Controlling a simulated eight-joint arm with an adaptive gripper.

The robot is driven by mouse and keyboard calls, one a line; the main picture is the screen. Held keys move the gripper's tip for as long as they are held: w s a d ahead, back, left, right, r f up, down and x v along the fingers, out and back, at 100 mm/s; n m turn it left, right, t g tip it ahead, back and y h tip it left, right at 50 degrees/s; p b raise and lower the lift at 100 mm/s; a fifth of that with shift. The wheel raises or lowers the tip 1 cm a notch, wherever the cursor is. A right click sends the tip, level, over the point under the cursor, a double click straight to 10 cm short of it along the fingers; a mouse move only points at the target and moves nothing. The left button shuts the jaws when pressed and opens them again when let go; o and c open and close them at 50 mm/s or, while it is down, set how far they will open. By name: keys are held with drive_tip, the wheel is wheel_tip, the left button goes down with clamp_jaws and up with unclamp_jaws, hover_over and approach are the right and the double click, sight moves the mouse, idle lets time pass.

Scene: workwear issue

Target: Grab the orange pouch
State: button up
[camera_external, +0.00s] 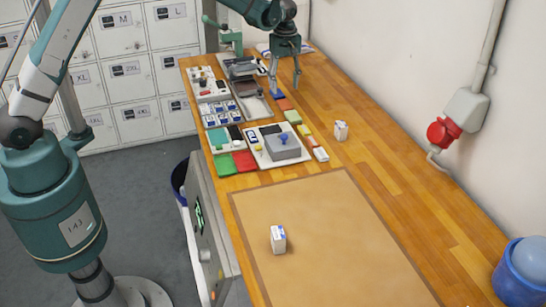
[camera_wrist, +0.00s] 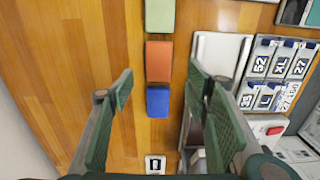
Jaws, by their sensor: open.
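A row of small coloured pieces runs along the workbench. A reddish-orange pouch (camera_external: 285,104) lies in it between a blue piece (camera_external: 279,95) and a pale green one (camera_external: 293,116). In the wrist view this orange pouch (camera_wrist: 159,61) lies flat, ahead of the blue piece (camera_wrist: 158,101). Another orange-looking piece (camera_external: 312,141) lies further along the row, near its white end. My gripper (camera_external: 285,84) is open and empty above the far end of the row. In the wrist view its fingers stand either side of the blue piece, with the orange pouch just beyond.
Label holders (camera_wrist: 274,75) and trays stand beside the row. A grey block with a blue knob (camera_external: 283,146) sits near it. Small white boxes stand at the right (camera_external: 341,131) and on the brown mat (camera_external: 278,239). The bench's right side is mostly clear.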

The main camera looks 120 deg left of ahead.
sight(285, 103)
drive_tip(key=shift+f, duration=1.25)
drive_tip(key=shift+w+f, duration=0.15)
drive_tip(key=shift+f, duration=2.45)
drive_tip(key=c, duration=1)
